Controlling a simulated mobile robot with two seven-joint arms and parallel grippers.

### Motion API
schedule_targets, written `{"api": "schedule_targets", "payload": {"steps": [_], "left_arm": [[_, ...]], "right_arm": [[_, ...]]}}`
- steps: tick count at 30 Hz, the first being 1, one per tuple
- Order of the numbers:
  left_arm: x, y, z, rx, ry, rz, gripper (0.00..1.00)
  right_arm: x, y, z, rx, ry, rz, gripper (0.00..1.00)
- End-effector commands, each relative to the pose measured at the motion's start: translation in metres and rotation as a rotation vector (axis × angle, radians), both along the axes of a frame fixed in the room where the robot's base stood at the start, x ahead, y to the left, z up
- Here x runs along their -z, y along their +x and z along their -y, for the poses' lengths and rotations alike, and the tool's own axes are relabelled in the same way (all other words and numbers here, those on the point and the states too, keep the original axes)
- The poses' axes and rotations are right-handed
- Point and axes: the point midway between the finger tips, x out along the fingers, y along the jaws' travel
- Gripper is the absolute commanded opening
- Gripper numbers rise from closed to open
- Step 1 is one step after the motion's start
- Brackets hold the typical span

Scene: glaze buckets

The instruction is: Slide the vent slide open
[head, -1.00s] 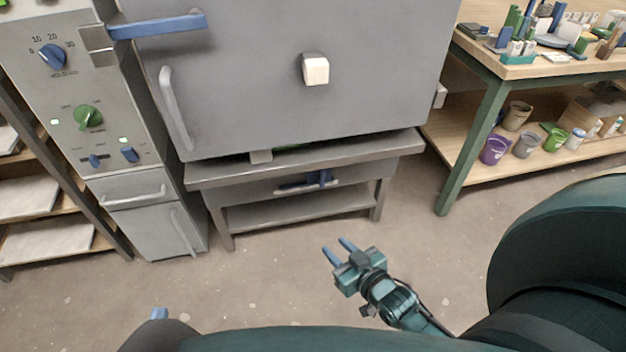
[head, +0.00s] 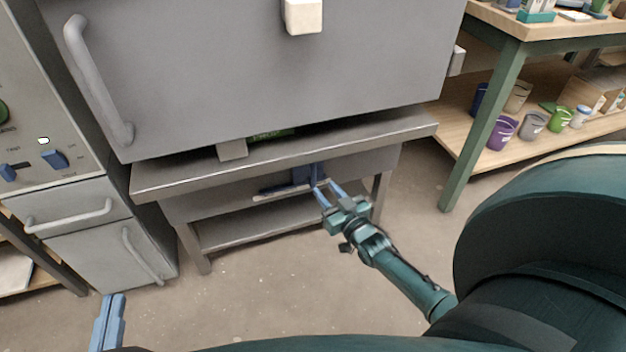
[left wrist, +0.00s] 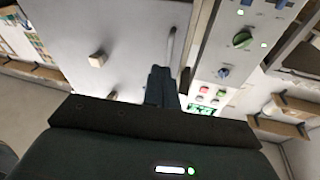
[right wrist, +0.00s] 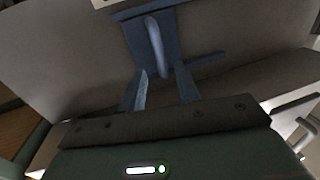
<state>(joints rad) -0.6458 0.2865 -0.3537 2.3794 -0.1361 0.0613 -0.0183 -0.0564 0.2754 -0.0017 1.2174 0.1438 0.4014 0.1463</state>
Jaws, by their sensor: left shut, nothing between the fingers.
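The vent slide is a blue plate (head: 308,174) under the kiln stand's top, on its front panel. In the right wrist view the blue plate (right wrist: 134,37) has a rounded bar handle (right wrist: 155,44). My right gripper (head: 329,190) is open, just in front of the slide. In the right wrist view its two fingers (right wrist: 163,90) are apart, with the handle ahead between their lines and nothing visibly gripped. My left gripper (head: 115,300) is shut and empty at the lower left, away from the slide; its closed fingers show in the left wrist view (left wrist: 160,80).
The grey kiln door (head: 250,80) overhangs the metal stand top (head: 290,148) above the slide. A control cabinet (head: 75,210) stands left. A green-legged table (head: 480,130) with several buckets on its lower shelf stands right. The floor in front of the stand is clear.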

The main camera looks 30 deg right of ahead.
Motion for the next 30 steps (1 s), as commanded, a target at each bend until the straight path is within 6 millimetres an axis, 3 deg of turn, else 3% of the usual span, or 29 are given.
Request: {"api": "schedule_targets", "payload": {"steps": [6,12,23,30], "left_arm": [[0.004,0.001,0.003,0.019,-0.048,0.004,0.00],[0.004,0.001,0.005,0.029,-0.076,0.003,0.00],[-0.002,0.000,0.005,0.033,-0.089,0.008,0.00],[-0.001,0.000,0.005,0.035,-0.087,0.007,0.00]], "right_arm": [[0.003,0.045,0.002,-0.001,0.000,0.003,0.32],[0.002,0.067,0.002,-0.001,0.000,0.000,0.32],[0.000,0.072,0.003,-0.001,0.000,-0.001,0.32],[0.000,0.072,0.002,-0.001,0.000,-0.001,0.14]]}}
